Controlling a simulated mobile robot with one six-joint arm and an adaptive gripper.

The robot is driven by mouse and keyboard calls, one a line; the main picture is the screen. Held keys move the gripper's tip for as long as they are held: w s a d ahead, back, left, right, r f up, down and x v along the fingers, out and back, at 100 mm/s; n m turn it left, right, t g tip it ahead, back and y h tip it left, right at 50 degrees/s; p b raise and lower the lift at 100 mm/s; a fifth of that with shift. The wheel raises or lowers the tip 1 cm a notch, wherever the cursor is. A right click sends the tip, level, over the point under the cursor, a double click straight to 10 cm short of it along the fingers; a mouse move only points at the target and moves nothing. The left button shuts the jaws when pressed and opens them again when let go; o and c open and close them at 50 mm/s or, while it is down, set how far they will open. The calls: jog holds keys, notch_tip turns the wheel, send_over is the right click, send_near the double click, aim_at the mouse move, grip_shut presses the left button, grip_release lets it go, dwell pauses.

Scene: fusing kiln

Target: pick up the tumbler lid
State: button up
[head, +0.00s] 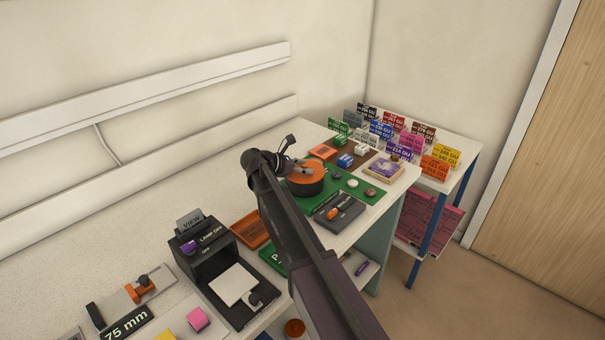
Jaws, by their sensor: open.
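A round black tumbler (306,188) stands on the green mat on the far part of the bench. An orange lid (309,174) lies flat on its top. My gripper (293,153) is at the far left edge of the lid in the picture, above or just beyond it. It is open, and I see nothing between its fingers. My arm hides the near left side of the tumbler and part of the lid. I cannot tell whether a finger touches the lid.
A dark tray with tools (340,213) lies in front of the tumbler. Small blue and white boxes (345,160) stand behind it. Several coloured cards (385,130) stand on the corner table. A black lamp box (207,250) and an orange tray (250,229) are left of my arm.

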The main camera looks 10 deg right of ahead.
aim_at(305, 166)
dwell(0.3)
grip_shut()
jog(key=shift+r, duration=0.15)
dwell(0.3)
notch_tip(305, 166, up, 4)
jog(key=p, duration=0.4)
jog(key=shift+f, duration=0.2)
jog(key=s+a+r+p, duration=0.1)
jog(key=s+a, duration=0.3)
jog(key=s, duration=1.1)
jog(key=shift+s+a, duration=0.2)
